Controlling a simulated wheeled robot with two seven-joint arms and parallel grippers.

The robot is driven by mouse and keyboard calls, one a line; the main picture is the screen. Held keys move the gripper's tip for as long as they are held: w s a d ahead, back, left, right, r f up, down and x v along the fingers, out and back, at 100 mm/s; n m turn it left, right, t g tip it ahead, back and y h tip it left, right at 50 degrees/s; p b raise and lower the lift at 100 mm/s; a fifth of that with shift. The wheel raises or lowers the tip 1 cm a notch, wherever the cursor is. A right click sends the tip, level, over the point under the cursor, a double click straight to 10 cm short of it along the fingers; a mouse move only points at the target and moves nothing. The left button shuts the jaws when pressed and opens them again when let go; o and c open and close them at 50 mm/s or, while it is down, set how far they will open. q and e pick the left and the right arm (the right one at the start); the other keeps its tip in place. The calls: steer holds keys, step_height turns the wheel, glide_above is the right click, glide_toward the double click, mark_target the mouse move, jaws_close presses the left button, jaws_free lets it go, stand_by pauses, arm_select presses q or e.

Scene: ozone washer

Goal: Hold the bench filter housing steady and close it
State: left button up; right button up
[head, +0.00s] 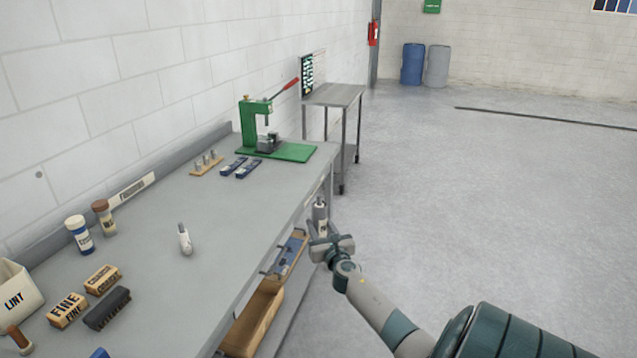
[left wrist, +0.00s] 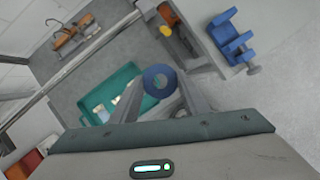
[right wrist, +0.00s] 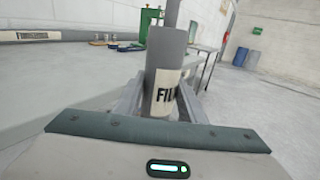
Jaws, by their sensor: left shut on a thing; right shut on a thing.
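The filter housing (head: 320,211) is a grey cylinder held upright off the bench's right edge. In the right wrist view it (right wrist: 163,75) has a cream label reading "FIL", partly hidden, and a thinner grey part rises from its top. My right gripper (head: 324,236) is shut around its lower part. In the left wrist view my left gripper (left wrist: 160,100) is shut on a blue ring (left wrist: 160,78), perhaps the housing's cap; I cannot tell. The left gripper is outside the head view. The ring and housing are apart.
The grey bench (head: 215,215) carries a green press (head: 252,125), brushes, jars and a small white bottle (head: 185,240). A blue tray (head: 287,257) and a wooden box (head: 254,318) sit below. Floor at right is clear.

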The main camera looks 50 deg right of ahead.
steer(key=o, duration=0.6)
jaws_close()
